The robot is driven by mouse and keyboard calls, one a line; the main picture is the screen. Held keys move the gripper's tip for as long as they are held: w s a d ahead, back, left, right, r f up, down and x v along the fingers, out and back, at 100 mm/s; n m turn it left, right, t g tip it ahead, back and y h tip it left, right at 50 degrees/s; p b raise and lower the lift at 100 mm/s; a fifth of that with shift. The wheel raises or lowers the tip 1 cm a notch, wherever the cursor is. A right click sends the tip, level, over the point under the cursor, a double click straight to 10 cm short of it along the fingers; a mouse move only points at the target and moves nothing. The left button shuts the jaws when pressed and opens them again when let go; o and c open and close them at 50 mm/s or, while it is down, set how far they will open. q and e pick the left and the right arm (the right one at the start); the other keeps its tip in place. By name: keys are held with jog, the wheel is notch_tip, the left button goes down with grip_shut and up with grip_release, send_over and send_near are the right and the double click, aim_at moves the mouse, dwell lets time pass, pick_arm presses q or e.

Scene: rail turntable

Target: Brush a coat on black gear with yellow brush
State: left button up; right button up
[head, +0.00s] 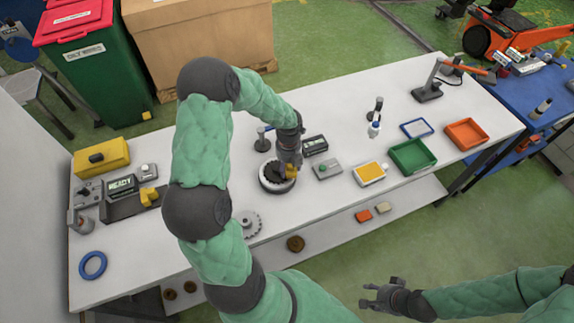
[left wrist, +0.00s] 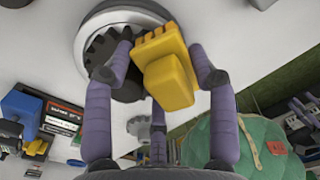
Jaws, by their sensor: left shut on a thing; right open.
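The black gear (head: 271,175) lies flat on a round turntable (head: 279,190) near the middle of the table. It also shows in the left wrist view (left wrist: 104,46), partly hidden behind my fingers. My left gripper (head: 289,163) is over the gear's right side, shut on the yellow brush (head: 291,172). The brush's yellow block (left wrist: 168,70) sits between my fingers in the left wrist view and overlaps the gear's edge. I cannot tell whether the bristles touch the gear. My right gripper (head: 384,296) is open and empty, away from the table's front edge.
A toothed grey gear (head: 249,224) lies just in front of the turntable. A grey button box (head: 327,169) and a black display (head: 315,145) stand to its right. Further right are a yellow-filled tray (head: 370,174), a green bin (head: 413,157) and an orange bin (head: 466,134). A blue ring (head: 93,265) lies front left.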

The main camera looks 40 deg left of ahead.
pick_arm(q)
jog(key=shift+s+a+p, duration=0.25)
jog(key=shift+p, duration=0.15)
dwell(0.5)
jog(key=shift+w+d, duration=0.3)
jog(key=shift+d, duration=0.05)
dwell(0.5)
jog(key=shift+r, duration=0.1)
jog(key=shift+r+p, duration=3.5)
jog(key=shift+p, duration=0.05)
jog(key=shift+f, duration=0.15)
